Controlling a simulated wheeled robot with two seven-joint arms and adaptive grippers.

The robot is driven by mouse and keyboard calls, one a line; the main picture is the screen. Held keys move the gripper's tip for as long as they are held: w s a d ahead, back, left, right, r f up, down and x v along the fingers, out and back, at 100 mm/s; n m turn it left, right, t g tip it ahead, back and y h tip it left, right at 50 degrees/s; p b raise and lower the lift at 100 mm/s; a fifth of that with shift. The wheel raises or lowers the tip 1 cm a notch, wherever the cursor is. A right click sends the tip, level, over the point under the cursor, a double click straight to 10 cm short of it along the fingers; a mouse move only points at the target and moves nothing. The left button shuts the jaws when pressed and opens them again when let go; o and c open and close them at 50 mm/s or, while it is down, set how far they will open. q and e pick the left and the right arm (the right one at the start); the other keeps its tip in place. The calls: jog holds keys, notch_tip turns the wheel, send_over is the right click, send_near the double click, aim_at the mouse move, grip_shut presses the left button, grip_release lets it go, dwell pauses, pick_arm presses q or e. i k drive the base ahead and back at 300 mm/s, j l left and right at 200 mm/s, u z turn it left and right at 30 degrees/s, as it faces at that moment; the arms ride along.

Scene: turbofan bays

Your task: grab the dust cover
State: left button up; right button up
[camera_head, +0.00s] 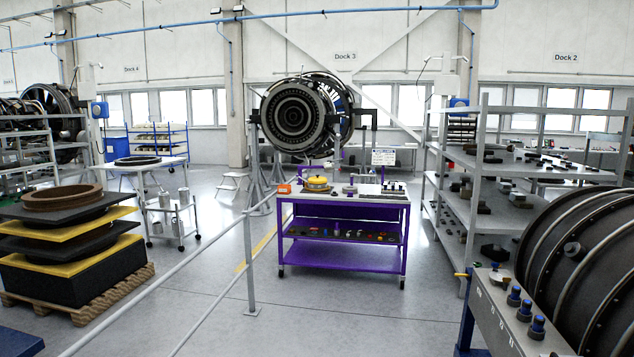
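I cannot tell for sure which thing is the dust cover. A small yellow round item (317,183), which could be it, sits on the top of the purple cart (345,252), left of the top's middle. It is far off and small, so its details are unclear. An orange box (284,188) is to its left on the same top, and several small dark parts are to its right. Neither of my grippers is in view.
A grey railing (249,255) crosses the floor in front, left of the cart. A pallet with stacked black and yellow pads (70,270) stands left. Grey shelves (478,190) and a large ribbed engine casing (590,265) are right. The floor before the cart is clear.

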aim_at(318, 180)
jog(key=i+z, duration=0.15)
jog(key=i, duration=0.5)
jog(key=i+z, duration=0.1)
jog(key=i, duration=3.85)
jog(key=i+u, duration=0.2)
jog(key=i, duration=0.25)
jog(key=i+l+u, duration=0.25)
jog(key=i, duration=0.2)
jog(key=i+l+u, duration=0.2)
jog(key=i, duration=0.2)
jog(key=i+l+u, duration=0.2)
jog(key=i, duration=0.25)
